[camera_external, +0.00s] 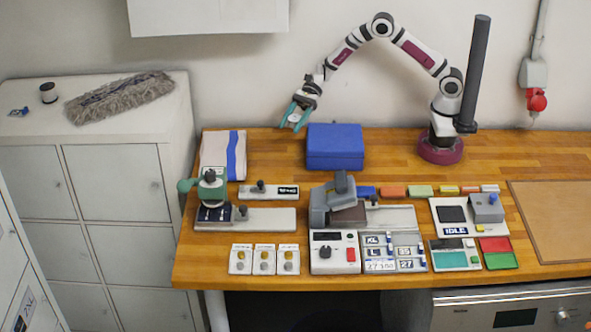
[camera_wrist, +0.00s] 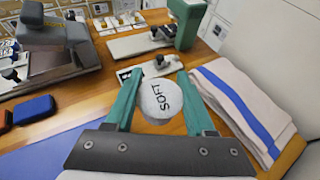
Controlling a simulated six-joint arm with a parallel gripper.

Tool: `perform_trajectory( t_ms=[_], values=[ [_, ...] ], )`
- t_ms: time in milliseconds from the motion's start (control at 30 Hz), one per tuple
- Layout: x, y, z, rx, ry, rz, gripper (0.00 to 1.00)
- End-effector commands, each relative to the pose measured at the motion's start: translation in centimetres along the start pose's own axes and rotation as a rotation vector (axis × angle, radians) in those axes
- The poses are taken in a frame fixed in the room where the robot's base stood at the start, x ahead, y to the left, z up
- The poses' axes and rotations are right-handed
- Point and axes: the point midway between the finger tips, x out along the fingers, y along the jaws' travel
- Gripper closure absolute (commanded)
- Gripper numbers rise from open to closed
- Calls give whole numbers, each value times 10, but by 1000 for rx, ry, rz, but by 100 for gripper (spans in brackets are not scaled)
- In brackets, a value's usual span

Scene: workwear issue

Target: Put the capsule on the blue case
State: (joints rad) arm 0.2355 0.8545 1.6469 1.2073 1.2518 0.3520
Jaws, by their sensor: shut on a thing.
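The capsule (camera_wrist: 161,99) is a round white thing with dark lettering like "SOFT" on its face. My gripper (camera_wrist: 158,90) has teal fingers shut on its two sides. In the external view my gripper (camera_external: 295,117) hangs above the table, just left of the blue case, and the capsule is a small pale spot between the fingers. The blue case (camera_external: 335,147) is a closed box with a flat, bare top near the back of the table. Part of it also shows at the lower left of the wrist view (camera_wrist: 50,155), beside my gripper.
A folded white cloth with a blue stripe (camera_external: 222,155) lies left of the case. A green press (camera_external: 208,187) and a grey press (camera_external: 333,200) stand in front. Coloured blocks (camera_external: 420,191) line the table to the right. Bare wood lies between cloth and case.

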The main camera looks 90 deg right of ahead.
Motion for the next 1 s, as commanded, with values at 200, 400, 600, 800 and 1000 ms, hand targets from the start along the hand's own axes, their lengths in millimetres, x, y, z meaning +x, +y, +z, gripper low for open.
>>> perform_trajectory(
  t_ms=[200,400,600,800,1000],
  values=[
    [-45,80,20,-40,-12,108,99],
    [-45,103,0,-41,-17,139,99],
    [-28,103,-38,-43,-17,138,99],
    [-15,103,-68,-45,-17,136,99],
    [-15,102,-68,-47,-18,135,99]
  ],
)
